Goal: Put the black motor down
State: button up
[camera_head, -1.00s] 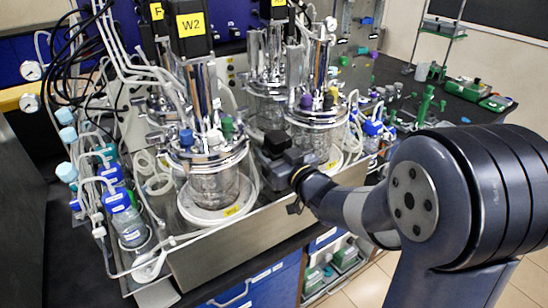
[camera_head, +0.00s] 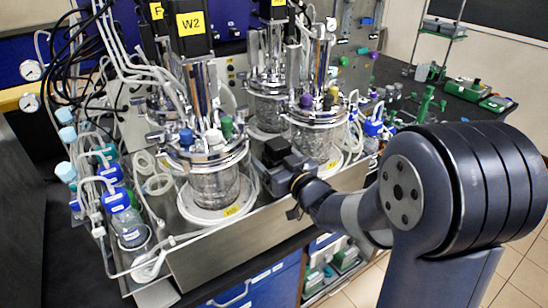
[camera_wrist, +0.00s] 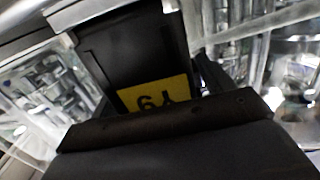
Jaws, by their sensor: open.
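The black motor (camera_wrist: 130,50) shows large in the wrist view as a dark box with a yellow label, its writing upside down there. In the head view, a dark block (camera_head: 276,148) at the tip of my gripper appears to be this motor. My gripper (camera_head: 284,163) is open at the motor, between the front and right glass vessels and above the steel tray. A dark bar of the gripper crosses the bottom of the wrist view and hides the motor's near end. I cannot tell whether the motor rests on the tray or whether the fingers touch it.
The front glass vessel (camera_head: 213,185) stands close left of my gripper, and the right vessel (camera_head: 316,135) just behind it. A black motor labelled W2 (camera_head: 193,30) is above the front vessel. The steel tray (camera_head: 222,253) has a raised front wall. Tubes and blue-capped bottles (camera_head: 128,222) fill the left.

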jog(key=shift+r, duration=0.1)
jog(key=shift+s+d, duration=0.1)
jog(key=b+v, duration=0.1)
jog(key=v, duration=1)
jog(key=shift+s+d+b, duration=0.2)
jog(key=shift+s+b, duration=0.1)
dwell(1.6)
